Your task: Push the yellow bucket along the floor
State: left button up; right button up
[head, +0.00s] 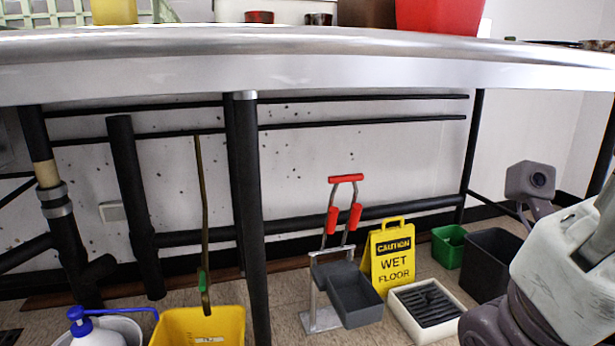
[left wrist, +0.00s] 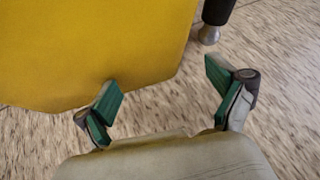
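The yellow bucket (head: 205,328) stands on the floor at the bottom of the head view, cut off by the lower edge. A thin dark handle rises from it. In the left wrist view the bucket's yellow wall (left wrist: 95,50) fills the upper left. My left gripper (left wrist: 165,100) is open, its two green-padded fingers spread apart. The left finger is at or very near the bucket's lower edge; I cannot tell if it touches. The right finger is over bare floor. The left gripper is not in the head view. My right arm shows at the right of the head view, its fingers out of view.
A steel table (head: 320,75) spans above, with a black leg (head: 248,220) just right of the bucket; a leg foot (left wrist: 208,35) shows in the wrist view. A white bottle with blue pump (head: 95,332) stands left. A wet floor sign (head: 390,258) and bins stand right.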

pick_arm(q)
jog(key=shift+w+a, duration=0.1)
dwell(0.4)
jog(key=shift+w+a, duration=0.2)
jog(key=shift+w, duration=0.3)
jog(key=shift+w+a, duration=0.15)
jog(key=shift+w, duration=0.35)
jog(key=shift+s+d+r+p, duration=0.1)
jog(key=shift+s+d+p, duration=0.25)
jog(key=shift+s, duration=0.75)
jog(key=shift+s+d+r+p, duration=0.1)
jog(key=shift+s+d+p, duration=0.15)
jog(key=shift+s, duration=0.8)
jog(key=shift+s+d+r+p, duration=0.1)
jog(key=shift+s+d+p, duration=0.25)
jog(key=shift+s, duration=0.75)
jog(key=shift+s+d+r, duration=0.1)
jog(key=shift+s+d, duration=0.25)
jog(key=shift+s, duration=0.75)
jog(key=shift+s+d+r, duration=0.1)
jog(key=shift+s+d, duration=0.25)
jog(key=shift+s, duration=0.7)
jog(key=shift+s+d+r, duration=0.1)
jog(key=shift+s+d, duration=0.25)
jog(key=shift+s, duration=0.75)
